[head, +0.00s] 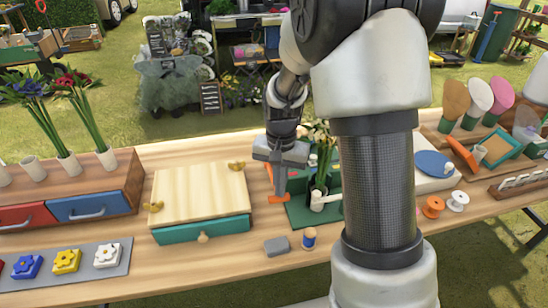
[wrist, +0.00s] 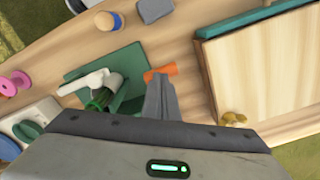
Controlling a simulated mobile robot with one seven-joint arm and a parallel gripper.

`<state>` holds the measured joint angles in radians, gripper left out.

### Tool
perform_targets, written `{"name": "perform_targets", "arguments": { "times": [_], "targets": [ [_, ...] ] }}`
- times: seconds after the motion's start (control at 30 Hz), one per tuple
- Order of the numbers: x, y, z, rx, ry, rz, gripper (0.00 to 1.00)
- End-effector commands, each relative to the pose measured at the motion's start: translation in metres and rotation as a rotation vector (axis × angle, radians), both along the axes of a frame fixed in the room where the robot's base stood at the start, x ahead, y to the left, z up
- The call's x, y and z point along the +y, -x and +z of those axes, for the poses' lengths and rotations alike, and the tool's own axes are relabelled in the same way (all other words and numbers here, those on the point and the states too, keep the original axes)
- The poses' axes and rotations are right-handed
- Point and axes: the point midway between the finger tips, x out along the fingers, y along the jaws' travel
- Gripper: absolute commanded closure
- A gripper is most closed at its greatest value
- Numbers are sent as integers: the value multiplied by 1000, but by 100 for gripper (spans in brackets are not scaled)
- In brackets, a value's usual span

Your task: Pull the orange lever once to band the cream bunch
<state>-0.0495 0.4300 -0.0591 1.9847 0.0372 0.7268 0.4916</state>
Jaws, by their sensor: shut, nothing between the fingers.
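The orange lever (head: 278,199) shows as a short orange bar at the left side of a dark green bander (head: 300,215) on the table. In the wrist view the lever (wrist: 163,71) lies just beyond my fingertips. My gripper (head: 281,184) points down, shut and empty, with its tips right at the lever. I cannot tell whether they touch it. The cream bunch (head: 320,134) stands upright in the bander, partly hidden behind my arm. Its green stems (wrist: 100,98) show in the wrist view, beside a white part (wrist: 84,83). My fingers (wrist: 158,80) partly cover the lever there.
A wooden box with a teal drawer (head: 200,228) stands close left of the bander. Orange and white spools (head: 433,207) and a blue disc (head: 433,163) are right of my arm.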

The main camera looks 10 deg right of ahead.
Motion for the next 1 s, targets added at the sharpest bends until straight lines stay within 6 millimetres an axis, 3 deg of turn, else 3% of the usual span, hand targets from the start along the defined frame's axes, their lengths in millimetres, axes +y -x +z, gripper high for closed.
{"name": "perform_targets", "arguments": {
  "times": [0.27, 0.53, 0.77, 1.0],
  "targets": [
    [0, 1, -3, 4, 0, 0, 100],
    [0, 3, -23, 4, 0, 0, 100],
    [0, 2, -16, 1, 0, 0, 100],
    [0, 6, 12, 1, 0, 0, 100]
  ]
}}
